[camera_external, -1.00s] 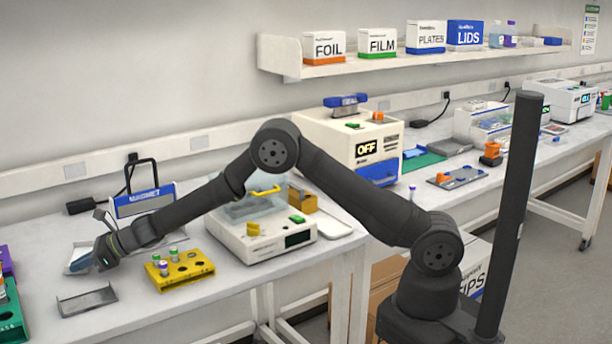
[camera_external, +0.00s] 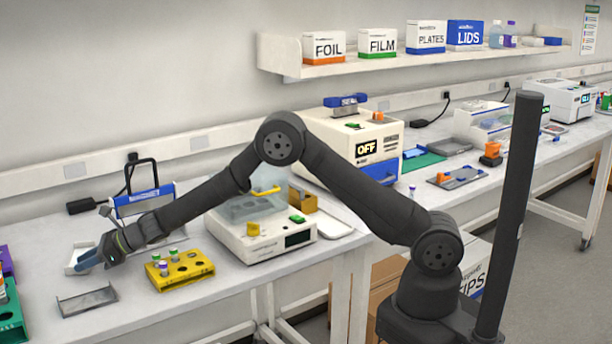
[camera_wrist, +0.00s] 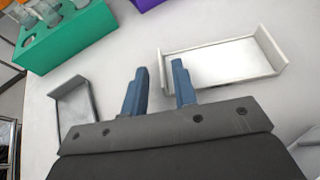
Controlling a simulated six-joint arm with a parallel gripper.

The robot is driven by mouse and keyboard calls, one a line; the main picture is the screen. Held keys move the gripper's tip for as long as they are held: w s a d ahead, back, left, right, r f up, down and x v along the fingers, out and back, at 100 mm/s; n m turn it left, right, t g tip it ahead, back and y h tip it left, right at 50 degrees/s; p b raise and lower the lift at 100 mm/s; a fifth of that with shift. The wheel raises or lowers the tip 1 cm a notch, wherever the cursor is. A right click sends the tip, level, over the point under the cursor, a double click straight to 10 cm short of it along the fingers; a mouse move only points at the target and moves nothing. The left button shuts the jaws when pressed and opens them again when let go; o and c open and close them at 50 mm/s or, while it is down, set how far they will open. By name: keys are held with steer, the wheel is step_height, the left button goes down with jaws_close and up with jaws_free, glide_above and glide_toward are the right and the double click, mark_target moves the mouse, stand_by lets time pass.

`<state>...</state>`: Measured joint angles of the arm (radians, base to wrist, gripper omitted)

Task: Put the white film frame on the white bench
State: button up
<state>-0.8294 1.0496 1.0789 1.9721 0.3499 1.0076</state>
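The white film frame (camera_wrist: 225,64), a shallow tray with raised end walls, lies flat on the white bench (camera_wrist: 125,38). In the outside view the frame (camera_external: 74,257) is partly hidden behind my gripper (camera_external: 88,260).
A similar grey tray (camera_wrist: 76,108) lies to the left in the wrist view. A green rack (camera_wrist: 68,38) with tubes stands at upper left. A yellow tube rack (camera_external: 185,273) and a white balance (camera_external: 262,238) stand to the right in the outside view.

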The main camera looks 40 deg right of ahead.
steer(key=v, duration=1)
steer(key=shift+s+d, duration=0.1)
steer(key=x, duration=1.2)
steer(key=shift+r, duration=0.1)
stand_by(0.4)
